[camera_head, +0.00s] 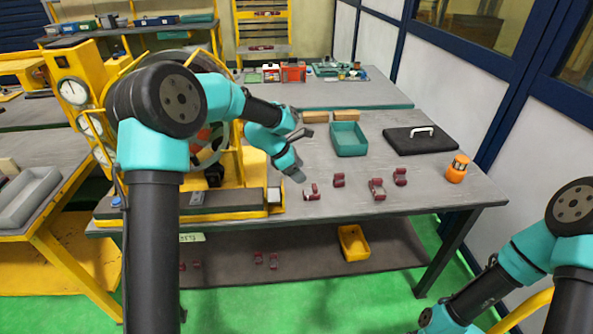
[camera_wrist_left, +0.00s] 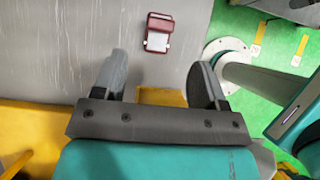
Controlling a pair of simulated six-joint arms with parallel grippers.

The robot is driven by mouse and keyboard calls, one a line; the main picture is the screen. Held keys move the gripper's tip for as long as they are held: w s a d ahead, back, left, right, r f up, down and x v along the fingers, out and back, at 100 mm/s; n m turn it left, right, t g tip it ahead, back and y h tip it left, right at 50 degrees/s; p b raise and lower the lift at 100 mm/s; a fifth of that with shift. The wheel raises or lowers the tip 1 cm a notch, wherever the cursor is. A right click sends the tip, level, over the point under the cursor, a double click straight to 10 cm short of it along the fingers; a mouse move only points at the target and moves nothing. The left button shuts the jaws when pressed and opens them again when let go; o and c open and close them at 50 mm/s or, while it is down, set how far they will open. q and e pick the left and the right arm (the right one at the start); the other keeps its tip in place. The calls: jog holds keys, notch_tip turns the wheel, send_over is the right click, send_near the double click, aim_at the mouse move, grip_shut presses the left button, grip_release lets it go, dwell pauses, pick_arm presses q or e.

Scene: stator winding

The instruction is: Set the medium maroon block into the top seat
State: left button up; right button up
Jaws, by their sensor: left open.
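Several maroon blocks stand on the grey table: one near my left gripper (camera_head: 311,192), one behind it (camera_head: 338,180), a larger-looking one (camera_head: 377,189) and one at the right (camera_head: 400,177). I cannot tell for sure which is the medium one. My left gripper (camera_head: 297,174) is open and empty above the table, just up and left of the nearest block. In the left wrist view, one maroon block (camera_wrist_left: 158,20) with a pale middle lies beyond the open fingers (camera_wrist_left: 158,82). The top seat cannot be made out; my left arm covers much of the yellow machine (camera_head: 245,168).
A teal bin (camera_head: 348,139), wooden pieces (camera_head: 345,115), a black case (camera_head: 420,140) and an orange jar (camera_head: 457,168) stand farther back or right. A yellow bin (camera_head: 353,243) and more maroon pieces lie on the lower shelf. The front right tabletop is clear.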

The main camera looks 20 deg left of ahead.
aim_at(313, 186)
pick_arm(q)
jog(key=shift+d+f, duration=0.1)
jog(key=shift+x, duration=4.9)
jog(key=c, duration=1.2)
jog(key=shift+r, duration=3.05)
grip_shut()
